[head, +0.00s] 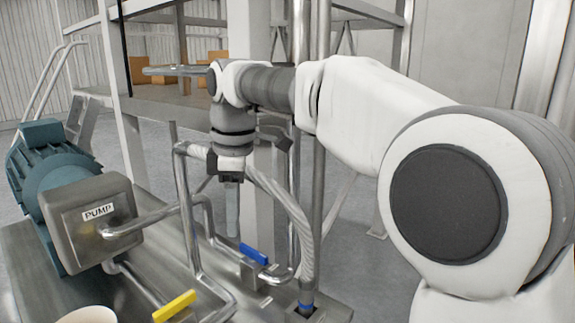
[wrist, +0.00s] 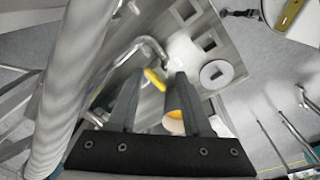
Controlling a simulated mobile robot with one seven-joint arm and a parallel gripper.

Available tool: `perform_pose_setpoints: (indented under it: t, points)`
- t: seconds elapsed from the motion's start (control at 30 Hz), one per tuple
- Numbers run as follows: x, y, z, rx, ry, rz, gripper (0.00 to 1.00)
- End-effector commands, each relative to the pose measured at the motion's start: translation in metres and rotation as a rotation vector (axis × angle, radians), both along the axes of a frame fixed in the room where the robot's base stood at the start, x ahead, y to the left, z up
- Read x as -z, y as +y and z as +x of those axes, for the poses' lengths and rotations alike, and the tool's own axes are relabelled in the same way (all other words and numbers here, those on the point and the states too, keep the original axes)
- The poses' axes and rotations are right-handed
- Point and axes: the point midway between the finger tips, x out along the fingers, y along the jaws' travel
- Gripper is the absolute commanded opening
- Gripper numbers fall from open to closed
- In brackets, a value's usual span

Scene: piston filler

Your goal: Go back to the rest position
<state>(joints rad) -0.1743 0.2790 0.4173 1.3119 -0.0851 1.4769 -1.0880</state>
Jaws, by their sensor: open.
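My gripper (head: 232,208) hangs fingers down from the wrist, in the middle of the head view, above the steel table of the filler. In the wrist view my gripper (wrist: 157,72) has its two dark fingers spread apart, with nothing held between them. A valve with a blue handle (head: 254,254) is on the pipework below and to the right of the fingers. A yellow handle (head: 174,306) is lower and nearer; a yellow handle (wrist: 155,79) also shows beyond the fingertips in the wrist view.
A ribbed hose (head: 288,205) curves down close to the right of my gripper. Steel pipes (head: 187,205) stand to its left. The pump box (head: 95,225) and teal motor (head: 62,175) are at the left. A pale round rim (head: 88,315) shows at the bottom edge.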

Motion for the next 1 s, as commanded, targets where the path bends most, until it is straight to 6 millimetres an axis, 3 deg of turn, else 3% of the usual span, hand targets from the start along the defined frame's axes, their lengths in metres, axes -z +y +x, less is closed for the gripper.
perform_pose_setpoints:
  t: [0.47,0.8,1.0]
  points:
    - [0.014,-0.122,-0.077,0.713,-0.168,0.049,0.50]
    - [0.056,-0.197,-0.147,1.231,-0.246,0.211,0.50]
    - [0.089,-0.225,-0.182,1.482,-0.262,0.330,0.50]
